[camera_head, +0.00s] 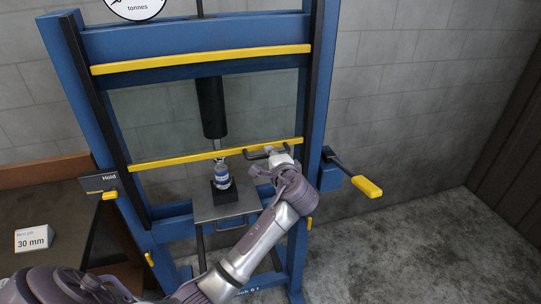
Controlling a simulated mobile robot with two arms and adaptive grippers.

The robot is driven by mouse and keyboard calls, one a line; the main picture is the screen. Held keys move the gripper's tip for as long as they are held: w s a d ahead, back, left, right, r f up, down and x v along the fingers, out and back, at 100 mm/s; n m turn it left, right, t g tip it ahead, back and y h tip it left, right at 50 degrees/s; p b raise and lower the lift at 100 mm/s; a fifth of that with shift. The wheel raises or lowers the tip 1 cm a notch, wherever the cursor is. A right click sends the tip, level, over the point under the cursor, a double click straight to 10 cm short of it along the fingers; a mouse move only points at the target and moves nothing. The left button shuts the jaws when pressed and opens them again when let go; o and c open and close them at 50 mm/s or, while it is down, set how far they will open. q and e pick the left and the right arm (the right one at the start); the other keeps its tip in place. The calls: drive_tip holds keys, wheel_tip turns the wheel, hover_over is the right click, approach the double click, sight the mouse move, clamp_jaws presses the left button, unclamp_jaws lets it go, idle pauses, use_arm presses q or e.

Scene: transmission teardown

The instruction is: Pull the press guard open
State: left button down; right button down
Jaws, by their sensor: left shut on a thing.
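The press guard is a clear panel between a yellow upper bar (200,60) and a yellow lower bar (190,159) on the blue press frame (312,100). Its lower bar crosses the frame's opening in front of the black ram (211,108). A grey guard handle (256,154) sits at the right part of the lower bar. My left gripper (277,160) is shut on this handle; its fingers are small and partly hidden by its own body. My right gripper is out of view.
A blue-and-silver part (221,175) stands on a black block on the press bed (236,205). A yellow-gripped lever (366,186) sticks out at the right. A bench with a "30 mm" box (34,239) is at left. Floor at right is clear.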

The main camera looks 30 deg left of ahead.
use_arm(q)
drive_tip(key=c, duration=1.2)
unclamp_jaws()
drive_tip(key=v, duration=1.2)
drive_tip(key=shift+s, duration=0.1)
